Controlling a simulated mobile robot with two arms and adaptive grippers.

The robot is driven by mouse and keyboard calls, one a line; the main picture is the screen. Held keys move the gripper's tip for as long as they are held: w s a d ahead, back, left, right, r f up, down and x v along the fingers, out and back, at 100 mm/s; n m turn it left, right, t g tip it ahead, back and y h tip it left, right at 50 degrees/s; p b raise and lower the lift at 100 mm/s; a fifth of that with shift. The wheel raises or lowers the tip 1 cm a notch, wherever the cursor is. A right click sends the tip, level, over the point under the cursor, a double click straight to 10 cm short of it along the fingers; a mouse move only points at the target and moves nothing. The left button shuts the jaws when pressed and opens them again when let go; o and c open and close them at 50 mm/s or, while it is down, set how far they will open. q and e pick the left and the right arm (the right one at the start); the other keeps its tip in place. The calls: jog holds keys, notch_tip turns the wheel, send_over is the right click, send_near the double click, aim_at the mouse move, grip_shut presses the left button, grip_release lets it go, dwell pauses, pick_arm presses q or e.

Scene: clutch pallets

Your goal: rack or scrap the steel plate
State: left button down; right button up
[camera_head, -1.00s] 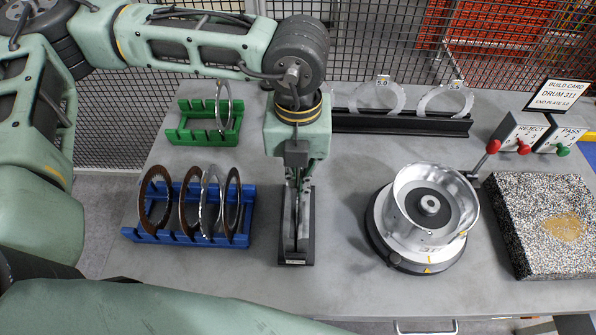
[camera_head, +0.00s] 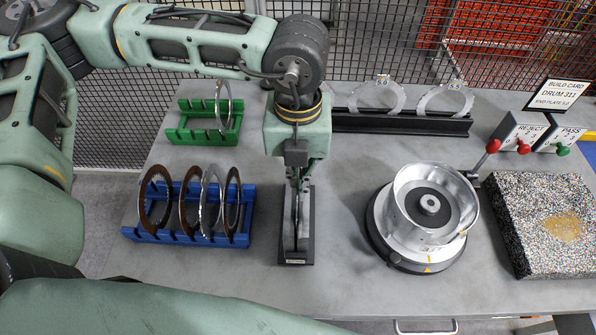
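My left gripper (camera_head: 298,184) points straight down over a narrow black stand (camera_head: 297,260). A thin upright edge shows between and below its fingers in the stand's slot; it may be a plate seen edge-on. I cannot tell whether the fingers are closed on it. The blue rack (camera_head: 150,236) holds brown plates (camera_head: 156,222) and a bright steel plate (camera_head: 205,220), all upright. The green rack (camera_head: 190,136) holds one upright steel plate (camera_head: 229,104) near its right end. My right gripper is out of view.
A round metal drum (camera_head: 405,215) stands on a dark base at the right. REJECT (camera_head: 521,133) and PASS (camera_head: 562,140) boxes, a build card (camera_head: 560,95) and a black rail (camera_head: 400,123) with labelled rings line the back. The front table is clear.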

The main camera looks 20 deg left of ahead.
pick_arm(q)
jog(key=shift+r, duration=0.1)
notch_tip(320, 180, up, 12)
jog(key=p, duration=0.4)
jog(key=shift+r, duration=0.2)
dwell(1.2)
jog(key=shift+p, duration=0.3)
